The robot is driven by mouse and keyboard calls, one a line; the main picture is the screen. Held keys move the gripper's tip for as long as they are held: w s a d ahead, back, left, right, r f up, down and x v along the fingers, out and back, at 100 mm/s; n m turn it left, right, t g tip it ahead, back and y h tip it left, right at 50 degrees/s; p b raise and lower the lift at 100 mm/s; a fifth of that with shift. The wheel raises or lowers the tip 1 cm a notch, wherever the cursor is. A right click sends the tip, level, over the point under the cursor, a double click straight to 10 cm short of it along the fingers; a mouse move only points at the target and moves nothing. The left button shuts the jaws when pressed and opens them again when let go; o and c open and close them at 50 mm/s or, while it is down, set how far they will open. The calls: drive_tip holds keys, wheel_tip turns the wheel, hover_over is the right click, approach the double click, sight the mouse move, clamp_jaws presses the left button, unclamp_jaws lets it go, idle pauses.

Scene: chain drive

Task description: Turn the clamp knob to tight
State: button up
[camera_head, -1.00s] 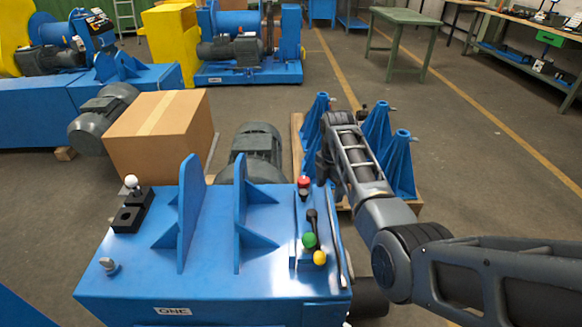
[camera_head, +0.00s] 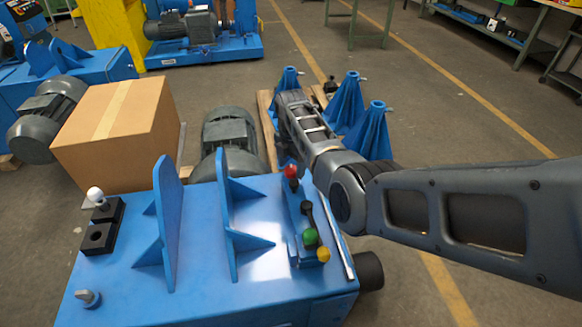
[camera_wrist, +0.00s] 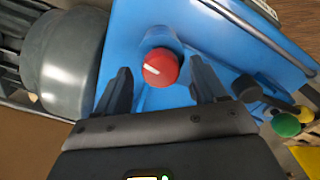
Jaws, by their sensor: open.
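A round red knob (camera_head: 291,172) with a white line on its face stands at the far right end of the blue machine top. My gripper (camera_wrist: 161,72) is open, with one dark finger on each side of the red knob. A gap shows between each finger and the knob, and I cannot tell the height of the fingertips over it. In the head view my arm hides most of the gripper.
Beside the red knob stand a black lever (camera_head: 306,210), a green ball (camera_head: 310,236) and a yellow ball (camera_head: 323,254). Blue upright brackets (camera_head: 230,215) rise mid-table. A grey motor (camera_head: 229,140), a cardboard box (camera_head: 118,133) and blue cone stands (camera_head: 374,130) lie behind.

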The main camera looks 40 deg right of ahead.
drive_tip(key=shift+f, duration=0.6)
drive_tip(key=c, duration=1.1)
